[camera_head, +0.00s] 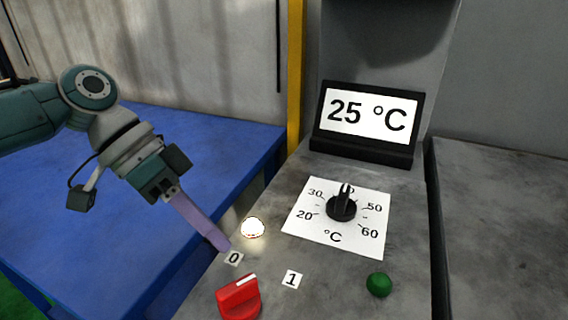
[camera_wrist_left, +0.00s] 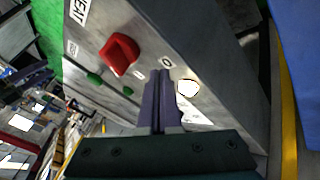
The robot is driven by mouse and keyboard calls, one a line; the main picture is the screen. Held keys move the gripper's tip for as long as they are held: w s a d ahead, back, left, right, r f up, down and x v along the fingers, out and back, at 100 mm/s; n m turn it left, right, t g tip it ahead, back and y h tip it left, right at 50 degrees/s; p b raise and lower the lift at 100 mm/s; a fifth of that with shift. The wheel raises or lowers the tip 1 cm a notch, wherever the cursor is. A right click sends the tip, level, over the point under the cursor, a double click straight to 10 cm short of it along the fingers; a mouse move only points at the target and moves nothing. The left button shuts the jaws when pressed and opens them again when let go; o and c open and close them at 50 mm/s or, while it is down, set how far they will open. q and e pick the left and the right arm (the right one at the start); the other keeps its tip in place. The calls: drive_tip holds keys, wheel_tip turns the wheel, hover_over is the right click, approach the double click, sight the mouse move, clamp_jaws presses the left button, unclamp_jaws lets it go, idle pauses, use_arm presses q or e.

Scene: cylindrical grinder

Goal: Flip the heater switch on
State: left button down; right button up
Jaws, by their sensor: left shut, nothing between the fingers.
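The red rotary switch (camera_head: 239,299) sits at the near edge of the grey panel (camera_head: 335,290), with a white mark on its top. A "0" label (camera_head: 233,258) lies behind it and a "1" label (camera_head: 292,279) to its right. My left gripper (camera_head: 222,243) is shut and empty, its purple fingertips close to the "0" label and apart from the switch. In the left wrist view the red switch (camera_wrist_left: 119,54) is left of the shut fingertips (camera_wrist_left: 160,76), with the "0" label (camera_wrist_left: 166,62) just beyond them. My right gripper is not seen.
A lit white lamp (camera_head: 253,228) is close to the fingertips. A black dial (camera_head: 341,206) on a white temperature scale, a green button (camera_head: 379,284) and a display reading 25 °C (camera_head: 366,116) stand farther right. A blue table (camera_head: 60,210) is at the left.

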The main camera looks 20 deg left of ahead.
use_arm(q)
drive_tip(key=w+v, duration=0.1)
drive_tip(key=v, duration=0.8)
drive_tip(key=shift+s+r, duration=0.2)
drive_tip(key=shift+s, duration=0.25)
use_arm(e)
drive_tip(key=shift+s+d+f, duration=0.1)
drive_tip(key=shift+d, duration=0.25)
